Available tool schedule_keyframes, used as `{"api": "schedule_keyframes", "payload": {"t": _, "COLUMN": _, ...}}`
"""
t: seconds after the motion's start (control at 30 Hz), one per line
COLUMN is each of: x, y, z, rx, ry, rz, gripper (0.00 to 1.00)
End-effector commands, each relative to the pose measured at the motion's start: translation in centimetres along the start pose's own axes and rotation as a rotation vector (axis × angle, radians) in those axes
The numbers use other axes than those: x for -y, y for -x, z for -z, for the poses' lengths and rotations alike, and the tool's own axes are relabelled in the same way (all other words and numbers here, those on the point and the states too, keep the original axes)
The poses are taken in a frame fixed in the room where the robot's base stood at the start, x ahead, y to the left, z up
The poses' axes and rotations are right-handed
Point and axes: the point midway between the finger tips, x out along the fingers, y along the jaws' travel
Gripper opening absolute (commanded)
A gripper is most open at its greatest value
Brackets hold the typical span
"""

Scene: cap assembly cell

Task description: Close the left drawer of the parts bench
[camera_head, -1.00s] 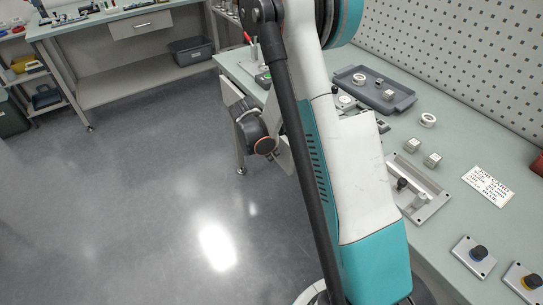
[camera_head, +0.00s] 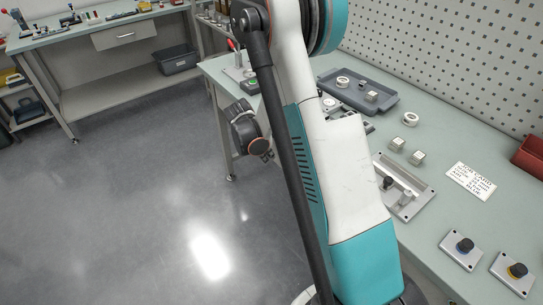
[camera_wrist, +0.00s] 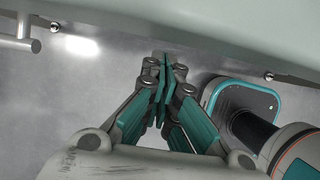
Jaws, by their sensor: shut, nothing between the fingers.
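The parts bench (camera_head: 465,150) has a pale green top and runs along the right of the head view. My arm crosses in front of its near edge, and its dark wrist (camera_head: 247,128) is beside that edge, below the top. The left drawer is mostly hidden behind my arm and wrist, so I cannot tell how far it is open. In the wrist view my gripper (camera_wrist: 167,70) is shut and empty, its teal fingertips together below a pale green edge (camera_wrist: 215,25). A grey bar handle (camera_wrist: 18,44) shows at the far left there.
A red bin (camera_head: 530,155) is at the right edge. Another bench (camera_head: 75,37) stands at the back left. The grey floor (camera_head: 130,190) between is clear.

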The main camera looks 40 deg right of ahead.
Motion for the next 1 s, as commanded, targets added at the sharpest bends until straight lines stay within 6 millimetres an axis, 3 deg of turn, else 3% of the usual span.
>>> {"api": "schedule_keyframes", "payload": {"t": 0.07, "x": -0.5, "y": 0.6, "z": 1.4, "rx": -0.001, "ry": 0.004, "rz": -0.002, "gripper": 0.0}}
{"api": "schedule_keyframes", "payload": {"t": 0.3, "x": -0.4, "y": 6.3, "z": 1.2, "rx": -0.002, "ry": 0.001, "rz": 0.0, "gripper": 0.0}}
{"api": "schedule_keyframes", "payload": {"t": 0.5, "x": -0.4, "y": 9.3, "z": 1.3, "rx": -0.003, "ry": 0.001, "rz": 0.0, "gripper": 0.0}}
{"api": "schedule_keyframes", "payload": {"t": 1.0, "x": -0.2, "y": 11.7, "z": 1.3, "rx": -0.011, "ry": -0.037, "rz": -0.015, "gripper": 0.0}}
